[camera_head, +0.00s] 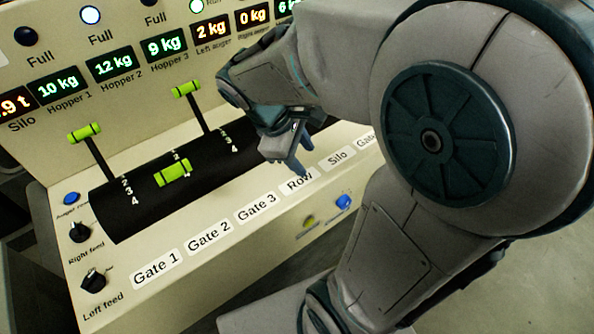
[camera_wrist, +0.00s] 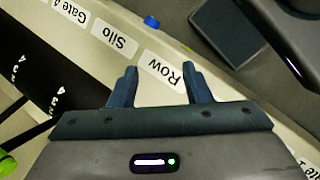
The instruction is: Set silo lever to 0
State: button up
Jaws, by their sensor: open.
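The Silo label (camera_head: 338,158) is on the cream front ledge of the panel, right of the Row label (camera_head: 299,180). The Silo lever is not visible in the head view, where my arm covers that part of the black drum (camera_head: 130,212). The wrist view shows the Silo label (camera_wrist: 115,38) and part of the drum (camera_wrist: 62,72), with white numbers. A green piece (camera_wrist: 7,165) is cut off at its lower left; I cannot tell which lever it is. My gripper (camera_head: 291,160) is open and empty, pointing down over the ledge by the Row label (camera_wrist: 160,70).
Three green lever handles show: one on the left (camera_head: 85,132), one low at the front (camera_head: 173,172), and one farther right (camera_head: 186,88). Black knobs (camera_head: 93,280) are at the left. A blue button (camera_head: 343,202) is on the front face. Lit displays (camera_head: 110,65) line the back panel.

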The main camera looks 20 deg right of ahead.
jog(key=s+m+y, duration=0.1)
jog(key=s+a+m+t+y, duration=0.1)
jog(key=m, duration=0.1)
jog(key=s+a+m+b, duration=0.1)
jog(key=shift+a+f+m+y, duration=0.15)
jog(key=shift+f+m+y, duration=0.25)
